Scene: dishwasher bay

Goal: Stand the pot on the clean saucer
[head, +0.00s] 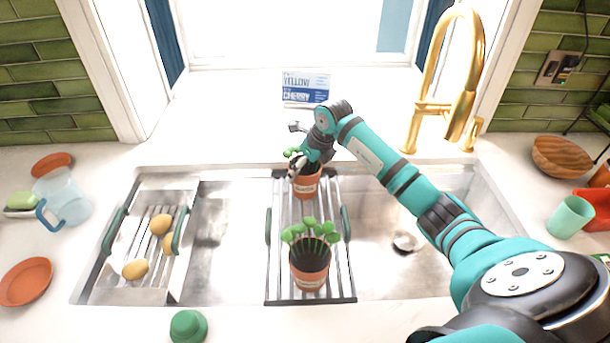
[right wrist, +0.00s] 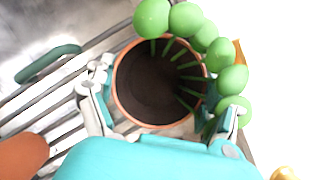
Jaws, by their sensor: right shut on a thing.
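A terracotta pot with a green seedling (head: 306,188) is at the back of the middle rack. My right gripper (head: 305,168) is shut on this pot. In the right wrist view, its fingers lie on both sides of the pot (right wrist: 150,120), whose rim and dark inside face the camera. I cannot tell whether the pot touches the rack. A second seedling pot (head: 310,270) stands at the rack's front. One terracotta saucer (head: 25,282) lies on the left counter; another (head: 52,161) lies farther back beside the jug. I cannot tell which is clean. My left gripper is out of view.
The slatted middle rack (head: 283,297) spans the sink. A clear jug (head: 65,198) stands on the left counter, and a green object (head: 188,327) at the front. The gold tap (head: 428,108) rises at the back right.

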